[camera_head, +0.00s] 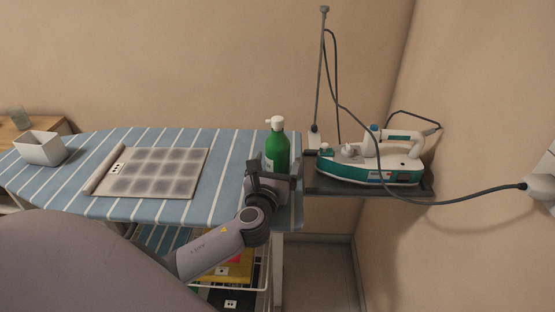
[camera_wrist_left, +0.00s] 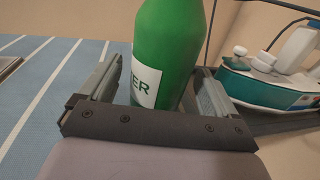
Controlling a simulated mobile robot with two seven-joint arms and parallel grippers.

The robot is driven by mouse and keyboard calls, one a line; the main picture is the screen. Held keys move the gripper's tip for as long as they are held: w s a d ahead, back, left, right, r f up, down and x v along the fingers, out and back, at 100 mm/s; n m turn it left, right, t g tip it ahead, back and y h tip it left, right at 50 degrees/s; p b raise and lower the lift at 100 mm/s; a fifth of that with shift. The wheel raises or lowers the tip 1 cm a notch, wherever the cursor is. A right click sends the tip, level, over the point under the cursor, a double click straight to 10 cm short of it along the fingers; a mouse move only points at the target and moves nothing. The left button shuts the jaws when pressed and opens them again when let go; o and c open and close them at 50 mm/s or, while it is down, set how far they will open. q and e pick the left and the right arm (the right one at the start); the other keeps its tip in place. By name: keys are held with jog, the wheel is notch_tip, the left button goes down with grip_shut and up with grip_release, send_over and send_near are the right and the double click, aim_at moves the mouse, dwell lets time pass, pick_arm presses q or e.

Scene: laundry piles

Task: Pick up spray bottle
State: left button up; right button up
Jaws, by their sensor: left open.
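The spray bottle (camera_head: 277,150) is green with a white top and a white label. It stands upright near the right end of the blue striped ironing board (camera_head: 225,160). My left gripper (camera_head: 270,172) is open at the bottle, seen from its near side. In the left wrist view the bottle (camera_wrist_left: 168,50) rises between the two spread fingers (camera_wrist_left: 158,85), with visible gaps beside it. The bottle's base is hidden by the gripper. My right gripper is not in view.
A teal and white iron (camera_head: 370,165) sits on a dark shelf (camera_head: 325,186) right of the board, its cord running to the wall. A white bin (camera_head: 40,148) stands at the left end. A wire rack is below.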

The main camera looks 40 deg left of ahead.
pick_arm(q)
jog(key=shift+x, duration=1.45)
jog(key=c, duration=1.2)
jog(key=shift+r, duration=0.1)
